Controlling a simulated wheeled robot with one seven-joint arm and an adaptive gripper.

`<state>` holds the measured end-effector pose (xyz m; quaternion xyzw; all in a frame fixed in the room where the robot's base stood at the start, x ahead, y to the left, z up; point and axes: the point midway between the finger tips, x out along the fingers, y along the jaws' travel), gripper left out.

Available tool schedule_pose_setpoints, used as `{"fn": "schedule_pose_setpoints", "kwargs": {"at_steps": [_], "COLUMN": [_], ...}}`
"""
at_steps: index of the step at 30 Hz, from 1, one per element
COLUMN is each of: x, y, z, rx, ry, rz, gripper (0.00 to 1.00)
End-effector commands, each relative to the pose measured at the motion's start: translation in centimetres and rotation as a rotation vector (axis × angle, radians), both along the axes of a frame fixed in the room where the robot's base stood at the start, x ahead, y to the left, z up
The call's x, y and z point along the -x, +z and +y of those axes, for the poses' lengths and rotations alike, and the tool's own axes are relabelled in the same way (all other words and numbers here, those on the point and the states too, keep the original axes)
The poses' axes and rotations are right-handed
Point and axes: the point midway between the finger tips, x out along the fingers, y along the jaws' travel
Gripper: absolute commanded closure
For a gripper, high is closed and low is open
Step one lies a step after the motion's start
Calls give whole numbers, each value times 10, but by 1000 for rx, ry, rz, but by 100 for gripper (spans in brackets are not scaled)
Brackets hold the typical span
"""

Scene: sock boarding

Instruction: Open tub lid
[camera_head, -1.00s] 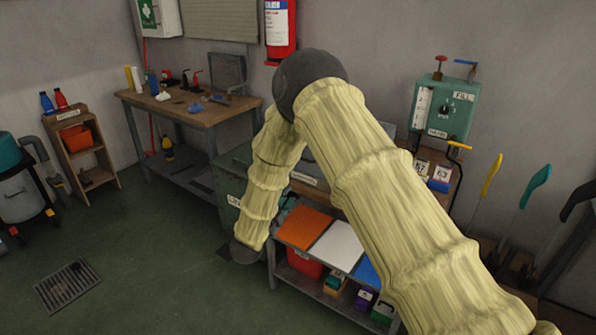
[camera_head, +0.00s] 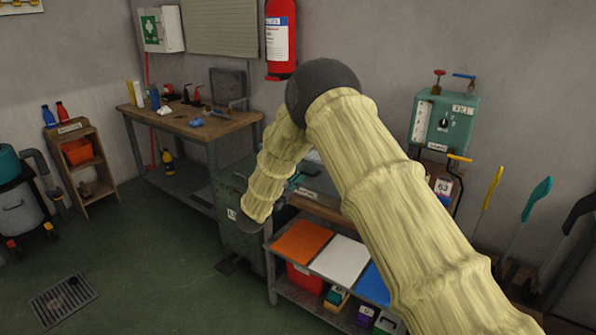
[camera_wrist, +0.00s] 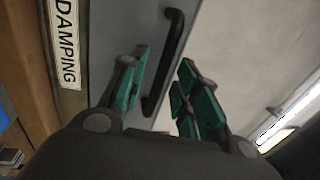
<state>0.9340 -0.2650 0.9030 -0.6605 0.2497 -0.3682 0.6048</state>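A grey lid (camera_head: 322,181) shows partly between my arm links in the head view, and my arm hides much of it. In the wrist view the grey panel (camera_wrist: 108,35) carries a black bar handle (camera_wrist: 171,50) beside a label reading "DAMPING" (camera_wrist: 66,42). My gripper (camera_wrist: 163,82) is open, with teal pads on both fingers. The lower end of the handle appears between the fingers, nearer the left one; I cannot tell whether they touch it. In the head view the teal fingers (camera_head: 295,181) are small beside the lid.
A green cabinet (camera_head: 233,205) stands left of my arm. A low bench with an orange board (camera_head: 302,241) and a white board (camera_head: 338,258) is in front. A teal fill unit (camera_head: 443,120) hangs on the right wall. Open floor (camera_head: 165,260) lies at left.

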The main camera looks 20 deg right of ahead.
Motion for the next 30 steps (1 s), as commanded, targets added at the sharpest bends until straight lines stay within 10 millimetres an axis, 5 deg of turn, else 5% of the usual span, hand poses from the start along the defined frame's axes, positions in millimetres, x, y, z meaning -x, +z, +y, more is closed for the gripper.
{"fn": "schedule_pose_setpoints", "kwargs": {"at_steps": [14,20,30], "x": [-8,-8,-8], "y": [2,2,6], "z": [-10,-10,-11], "rx": [-1,-1,-5], "ry": [0,0,0], "rz": [1,1,4], "gripper": [68,100,100]}}
